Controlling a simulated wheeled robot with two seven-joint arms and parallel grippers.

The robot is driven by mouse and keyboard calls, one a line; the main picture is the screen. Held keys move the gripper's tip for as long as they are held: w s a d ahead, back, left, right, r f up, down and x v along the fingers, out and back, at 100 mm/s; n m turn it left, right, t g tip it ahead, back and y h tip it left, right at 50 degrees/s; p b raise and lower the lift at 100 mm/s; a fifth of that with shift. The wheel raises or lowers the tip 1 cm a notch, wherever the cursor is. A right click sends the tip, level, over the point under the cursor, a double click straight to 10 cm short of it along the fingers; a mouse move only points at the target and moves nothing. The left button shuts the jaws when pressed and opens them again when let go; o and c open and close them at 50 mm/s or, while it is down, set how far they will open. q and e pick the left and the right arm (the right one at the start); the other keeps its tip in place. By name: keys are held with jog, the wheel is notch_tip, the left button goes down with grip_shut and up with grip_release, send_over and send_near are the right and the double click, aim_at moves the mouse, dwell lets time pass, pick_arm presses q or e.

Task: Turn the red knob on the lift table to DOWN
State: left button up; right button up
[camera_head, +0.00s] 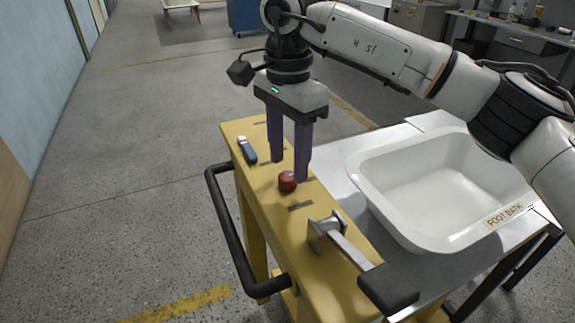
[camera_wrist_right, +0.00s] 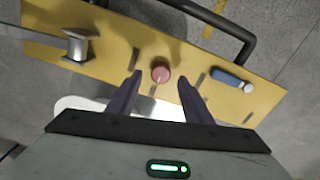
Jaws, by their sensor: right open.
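The red knob (camera_head: 287,181) sits on the yellow top panel (camera_head: 318,205) of the lift table, between a blue-and-silver switch and a metal lever. My right gripper (camera_head: 288,170) points down over the panel with its two purple fingers apart. In the head view the fingertips are close to the knob, on its far side. In the right wrist view the knob (camera_wrist_right: 160,72) shows between and just beyond the open fingertips (camera_wrist_right: 160,80), and nothing is held. Dark label marks lie on the panel beside the knob; their lettering is too small to read. My left gripper is not in view.
A blue-handled switch (camera_head: 247,150) is behind the knob and a metal lever with a black grip (camera_head: 388,288) is in front. A black rail (camera_head: 222,215) runs along the left side. A white foot bath (camera_head: 440,190) stands on the metal top to the right.

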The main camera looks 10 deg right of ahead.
aim_at(288, 181)
jog(key=shift+f, duration=1.3)
jog(key=c, duration=1.1)
jog(key=shift+o, duration=0.2)
